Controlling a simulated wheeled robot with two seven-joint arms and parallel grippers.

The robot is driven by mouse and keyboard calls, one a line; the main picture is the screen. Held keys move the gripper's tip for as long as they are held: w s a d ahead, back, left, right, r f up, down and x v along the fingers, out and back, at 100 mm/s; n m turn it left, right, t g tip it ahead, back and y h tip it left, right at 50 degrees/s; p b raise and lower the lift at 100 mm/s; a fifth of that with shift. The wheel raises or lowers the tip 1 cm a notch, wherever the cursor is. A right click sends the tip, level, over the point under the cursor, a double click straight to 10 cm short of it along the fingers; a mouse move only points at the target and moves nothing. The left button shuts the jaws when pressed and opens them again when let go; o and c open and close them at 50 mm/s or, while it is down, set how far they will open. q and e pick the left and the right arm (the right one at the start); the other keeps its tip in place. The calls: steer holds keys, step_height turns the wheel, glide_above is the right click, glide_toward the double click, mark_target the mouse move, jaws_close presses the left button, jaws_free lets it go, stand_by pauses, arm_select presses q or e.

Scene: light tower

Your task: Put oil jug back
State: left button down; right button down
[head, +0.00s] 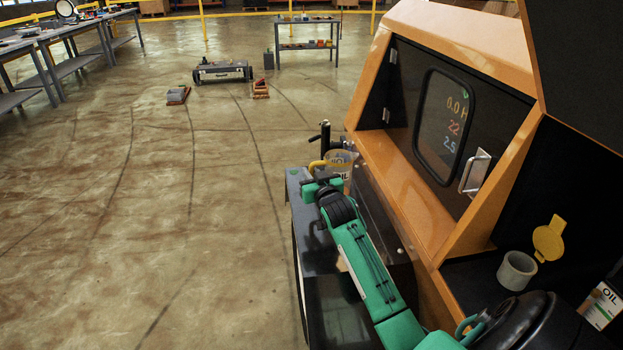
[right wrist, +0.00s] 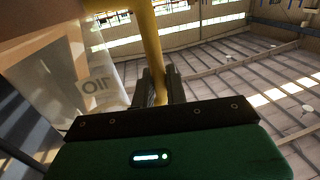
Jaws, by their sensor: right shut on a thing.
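The oil jug (head: 341,172) is a translucent container with an OIL label and a yellow handle, upright at the far end of a dark cart beside the orange machine. My right gripper (head: 322,181) is shut on the jug's yellow handle. In the right wrist view the yellow handle (right wrist: 150,45) runs between the two fingers, and the jug's OIL label (right wrist: 97,93) shows to the left. The green arm hides part of the jug and cart. I cannot tell whether the jug rests on the cart or hangs just above it. My left gripper is not in view.
The dark cart top (head: 296,186) lies left of the orange machine (head: 415,195).

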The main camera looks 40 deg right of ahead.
steer(key=shift+f, duration=0.6)
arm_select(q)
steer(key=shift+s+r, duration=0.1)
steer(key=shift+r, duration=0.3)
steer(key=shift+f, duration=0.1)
arm_select(e)
steer(key=c, duration=1.4)
jaws_free()
steer(key=shift+f, duration=0.1)
